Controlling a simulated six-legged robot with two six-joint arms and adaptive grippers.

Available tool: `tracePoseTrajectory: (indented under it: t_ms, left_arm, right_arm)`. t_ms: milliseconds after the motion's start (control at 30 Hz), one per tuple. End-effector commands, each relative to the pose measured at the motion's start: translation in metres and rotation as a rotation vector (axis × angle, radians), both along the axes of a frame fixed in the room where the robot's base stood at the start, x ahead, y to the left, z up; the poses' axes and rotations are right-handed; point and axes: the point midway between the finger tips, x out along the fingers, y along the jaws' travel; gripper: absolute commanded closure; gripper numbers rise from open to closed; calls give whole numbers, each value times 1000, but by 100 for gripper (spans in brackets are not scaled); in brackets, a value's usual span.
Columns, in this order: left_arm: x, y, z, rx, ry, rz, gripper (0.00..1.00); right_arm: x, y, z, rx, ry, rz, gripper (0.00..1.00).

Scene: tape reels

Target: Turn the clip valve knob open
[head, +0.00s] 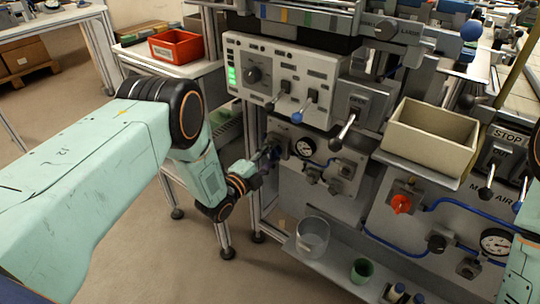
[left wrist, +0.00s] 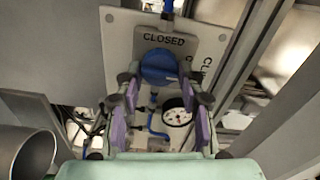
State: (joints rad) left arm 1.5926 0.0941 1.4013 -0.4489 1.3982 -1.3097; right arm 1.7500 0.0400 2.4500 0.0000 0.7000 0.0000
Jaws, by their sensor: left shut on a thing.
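The clip valve knob is a round blue knob (left wrist: 159,66) on a pale plate, below the word CLOSED, in the left wrist view. More lettering starting "CL" runs down the plate's right side. My left gripper (left wrist: 163,92) has its two purple-padded fingers on either side of the knob and is shut on it. In the head view my left gripper (head: 266,153) reaches the left end of the lower panel and mostly hides the knob. A part of my right arm shows at the right edge of the head view; its gripper is out of frame.
A pressure gauge (head: 305,147) sits right of the knob. A control box (head: 280,80) with levers juts out above. A beige bin (head: 431,135) and a red knob (head: 401,204) are further right. A clear cup (head: 312,236) stands on the shelf below.

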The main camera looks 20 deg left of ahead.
Motion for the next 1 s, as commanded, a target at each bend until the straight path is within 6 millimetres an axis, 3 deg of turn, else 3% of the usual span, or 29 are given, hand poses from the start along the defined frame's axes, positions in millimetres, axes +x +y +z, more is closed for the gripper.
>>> tracePoseTrajectory:
  t_ms: [67,100,333,733,1000]
  left_arm:
    - [-1,-1,-2,-1,4,-2,93]
    - [-1,-1,-2,0,5,-2,60]
    - [-1,0,-1,0,3,-2,40]
    - [-4,2,-1,-1,4,0,38]
    - [-44,17,-1,-1,6,2,38]
  right_arm:
    - [0,0,0,0,0,0,100]
    - [0,0,0,0,0,0,100]
    - [0,0,0,0,0,0,100]
    - [0,0,0,0,0,0,100]
    - [0,0,0,0,0,0,100]
